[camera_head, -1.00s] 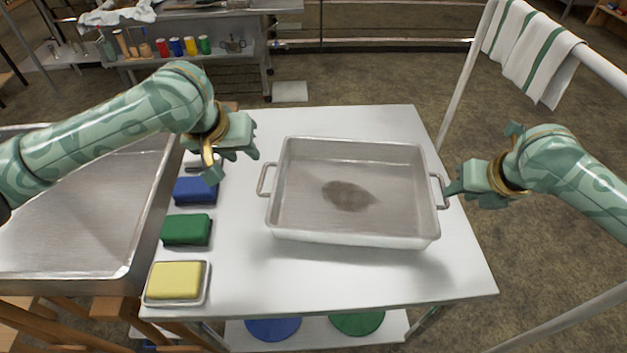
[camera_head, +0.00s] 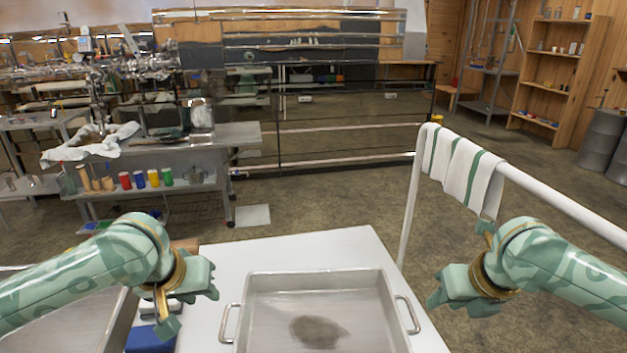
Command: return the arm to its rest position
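My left gripper (camera_head: 212,281) hangs left of the pan in the head view, above the left part of the white table; its fingers look apart with nothing between them. My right gripper (camera_head: 436,297) is to the right of the pan, close to the pan's right handle but apart from it in the picture. Its fingers also look apart and empty. The metal pan (camera_head: 370,281) stands on the white table (camera_head: 310,252), with a dark brown patch (camera_head: 318,332) on its floor. The pan's near side is cut off by the frame's bottom edge.
A blue block (camera_head: 148,340) lies at the table's left edge, beside a large metal tray (camera_head: 70,325). A rail at right carries a striped towel (camera_head: 462,170), above and behind my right gripper. A steel bench (camera_head: 235,135) stands further back. Open floor lies between.

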